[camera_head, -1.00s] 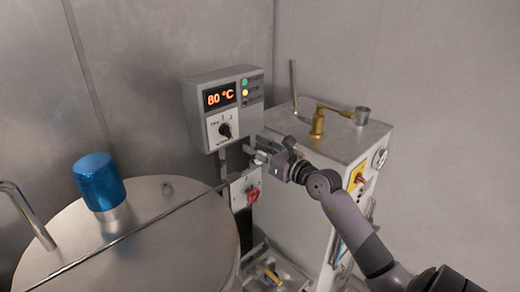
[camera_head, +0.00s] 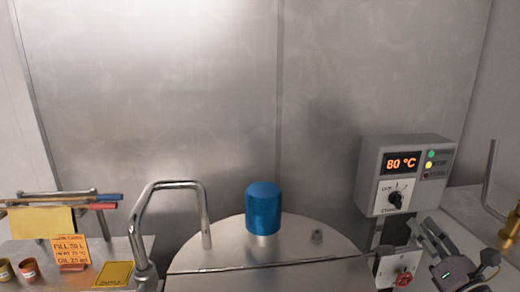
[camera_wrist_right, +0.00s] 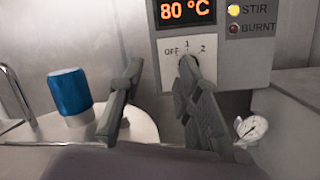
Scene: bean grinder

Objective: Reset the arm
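My right gripper (camera_head: 428,232) is at the lower right of the head view, in front of and below the grey control box (camera_head: 409,150). In the right wrist view its two fingers stand apart with nothing between them, so the gripper (camera_wrist_right: 158,70) is open. The box display reads 80 °C, and the yellow STIR lamp (camera_wrist_right: 234,10) looks lit. The black knob (camera_head: 396,200) sits on the box's white plate. In the wrist view the right finger overlaps the knob (camera_wrist_right: 188,66); I cannot tell whether they touch. My left gripper is not in view.
A round metal vat (camera_head: 225,258) with a blue cap (camera_head: 263,210) and bent pipe (camera_head: 170,186) fills the front middle. A red switch (camera_head: 404,278) is under the box. A left side table (camera_head: 110,250) holds cards and small cups. The wall above is clear.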

